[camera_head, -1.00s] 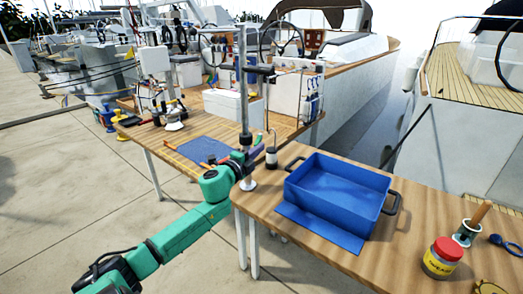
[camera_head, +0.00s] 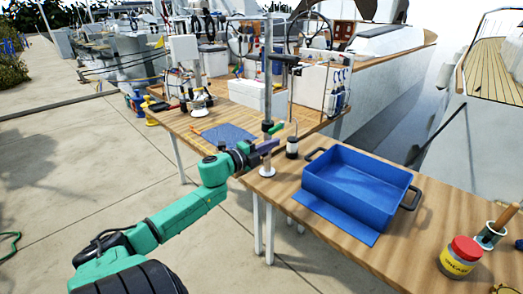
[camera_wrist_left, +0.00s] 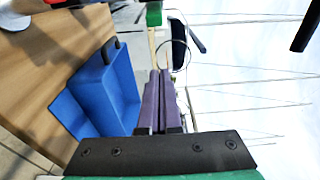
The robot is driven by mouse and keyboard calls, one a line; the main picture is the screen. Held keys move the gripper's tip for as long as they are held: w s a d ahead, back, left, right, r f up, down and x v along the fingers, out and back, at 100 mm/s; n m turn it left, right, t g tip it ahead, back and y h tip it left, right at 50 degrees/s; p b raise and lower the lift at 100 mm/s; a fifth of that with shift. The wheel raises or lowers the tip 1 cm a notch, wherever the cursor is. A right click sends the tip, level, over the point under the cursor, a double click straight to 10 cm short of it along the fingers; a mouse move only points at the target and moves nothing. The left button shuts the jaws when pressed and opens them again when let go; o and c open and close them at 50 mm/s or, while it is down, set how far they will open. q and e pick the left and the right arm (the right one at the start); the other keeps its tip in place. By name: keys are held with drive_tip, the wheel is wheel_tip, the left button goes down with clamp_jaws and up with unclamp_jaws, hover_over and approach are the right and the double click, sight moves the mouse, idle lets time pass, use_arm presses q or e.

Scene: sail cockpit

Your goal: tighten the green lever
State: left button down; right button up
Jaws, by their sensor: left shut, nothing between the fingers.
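A small green lever (camera_head: 277,127) sticks out from a dark clamp on the upright grey post (camera_head: 268,85) at the near table's back left corner. My left gripper (camera_head: 275,144) is at the post, just below the clamp, with its purple fingers pointing right. It is shut and empty. In the left wrist view the purple fingers (camera_wrist_left: 160,78) lie together, and a green piece (camera_wrist_left: 153,14) shows beyond their tips, apart from them. I cannot tell whether the fingers touch the post. My right gripper is out of view.
A blue bin (camera_head: 355,185) with dark handles stands on the wooden table right of the post. A small dark-and-white lantern (camera_head: 292,146) stands close behind the fingertips. A red-lidded jar (camera_head: 460,257) is at the front right. Paved dock is open at left.

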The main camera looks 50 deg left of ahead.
use_arm(q)
drive_tip(key=s, duration=0.1)
drive_tip(key=s+a, duration=0.1)
drive_tip(key=s, duration=0.1)
drive_tip(key=s+a, duration=0.1)
drive_tip(key=s, duration=0.1)
drive_tip(key=shift+s+f, duration=0.1)
drive_tip(key=shift+f, duration=0.05)
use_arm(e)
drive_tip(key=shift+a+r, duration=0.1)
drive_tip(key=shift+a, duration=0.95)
use_arm(q)
drive_tip(key=shift+d, duration=0.1)
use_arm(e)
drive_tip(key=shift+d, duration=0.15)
